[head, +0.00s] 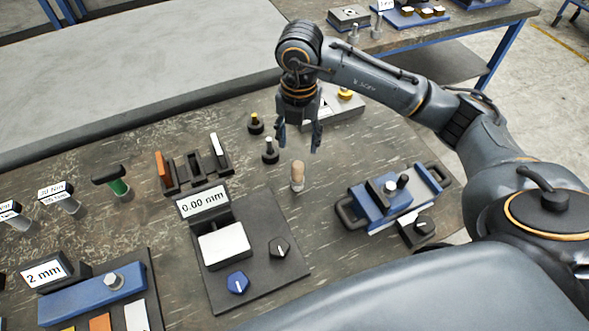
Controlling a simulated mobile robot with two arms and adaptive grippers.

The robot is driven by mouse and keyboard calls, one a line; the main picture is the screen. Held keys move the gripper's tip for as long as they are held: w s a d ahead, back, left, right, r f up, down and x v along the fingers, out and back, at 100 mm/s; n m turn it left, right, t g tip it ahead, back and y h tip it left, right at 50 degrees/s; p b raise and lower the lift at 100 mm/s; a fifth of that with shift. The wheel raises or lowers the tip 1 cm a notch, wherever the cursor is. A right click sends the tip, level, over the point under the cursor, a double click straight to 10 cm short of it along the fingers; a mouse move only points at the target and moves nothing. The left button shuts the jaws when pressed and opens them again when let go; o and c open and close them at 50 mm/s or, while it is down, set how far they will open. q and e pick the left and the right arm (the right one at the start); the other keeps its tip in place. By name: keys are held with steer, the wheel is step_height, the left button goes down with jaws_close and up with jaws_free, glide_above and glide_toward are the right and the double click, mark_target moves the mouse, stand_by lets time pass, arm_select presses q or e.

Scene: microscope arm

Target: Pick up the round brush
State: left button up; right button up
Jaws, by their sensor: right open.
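A small upright piece with a pale wooden, rounded top (297,175) stands on the worn dark table, right of the display block; it looks most like the round brush, though its lower end is hard to make out. My right gripper (298,138) points down above the table, behind this piece in the picture. Its two fingers are spread with nothing between them, and it is apart from the piece. My left gripper is not in view.
Small black knobs with a white stem (270,152) and a yellow top (255,124) stand left of the gripper. A blue-and-black handled fixture (388,200) lies right. A 0.00 mm display (203,202) stands on a dark plate. A slotted black rack (193,170) is further left.

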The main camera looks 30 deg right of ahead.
mark_target(298, 164)
steer(key=f, duration=0.4)
steer(key=shift+s+f+p, duration=0.25)
steer(key=shift+p, duration=0.05)
steer(key=shift+w+f, duration=0.1)
steer(key=shift+f, duration=0.25)
steer(key=shift+w+f, duration=0.1)
steer(key=shift+f, duration=0.1)
step_height(298, 164, down, 4)
steer(key=shift+a+f+p, duration=0.1)
steer(key=shift+f+p, duration=0.1)
steer(key=shift+p, duration=0.8)
steer(key=shift+f, duration=0.35)
steer(key=shift+c, duration=0.6)
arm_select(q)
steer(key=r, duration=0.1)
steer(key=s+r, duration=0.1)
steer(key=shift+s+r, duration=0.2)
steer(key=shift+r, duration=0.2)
arm_select(e)
jaws_close()
